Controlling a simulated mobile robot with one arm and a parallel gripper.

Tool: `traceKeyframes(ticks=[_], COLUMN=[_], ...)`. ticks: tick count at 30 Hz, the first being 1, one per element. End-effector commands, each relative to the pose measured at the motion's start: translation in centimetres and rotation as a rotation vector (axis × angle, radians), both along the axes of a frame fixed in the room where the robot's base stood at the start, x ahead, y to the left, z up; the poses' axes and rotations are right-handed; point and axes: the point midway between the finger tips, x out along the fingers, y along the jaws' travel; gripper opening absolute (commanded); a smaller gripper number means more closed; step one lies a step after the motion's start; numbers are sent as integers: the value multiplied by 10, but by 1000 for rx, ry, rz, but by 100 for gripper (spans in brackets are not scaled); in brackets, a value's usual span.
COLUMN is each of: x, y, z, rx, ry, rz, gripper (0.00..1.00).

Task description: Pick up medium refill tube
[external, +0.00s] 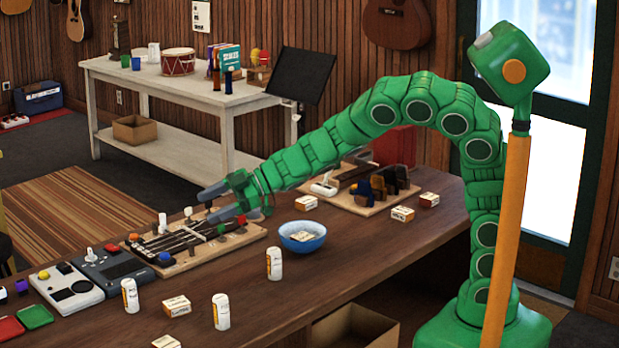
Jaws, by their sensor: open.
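Several white cylinders with printed labels, which look like refill tubes, stand upright on the brown workbench (345,262). One tube (274,263) stands in front of the blue bowl, one tube (221,311) near the front edge, and one tube (130,295) at the left beside a grey device. I cannot tell from the picture which is the medium one. My green gripper (209,204) is open and empty. Its grey fingers point left above the wooden board with the stringed neck (185,242), behind and to the left of the nearest tube.
A blue bowl (302,238) holding a small box stands right of the board. Small labelled boxes (176,306) lie about. A wooden rack (365,192) stands behind. The bench's front right is clear.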

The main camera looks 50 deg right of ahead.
Motion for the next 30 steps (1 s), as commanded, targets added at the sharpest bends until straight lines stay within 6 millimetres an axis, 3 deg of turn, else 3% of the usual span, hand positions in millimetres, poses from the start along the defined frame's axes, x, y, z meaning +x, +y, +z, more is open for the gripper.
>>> traceKeyframes(ticks=[1,3,6,15,19,24,30], x=[-17,-41,-72,-140,-155,-154,-154], y=[23,49,75,114,109,83,62], z=[-7,-13,-21,-39,-59,-90,-113], rx=[12,32,53,89,96,104,111], ry=[11,31,64,149,215,310,381], rz=[82,184,304,545,591,576,552], gripper=[68,68,68,68,68,68,68])
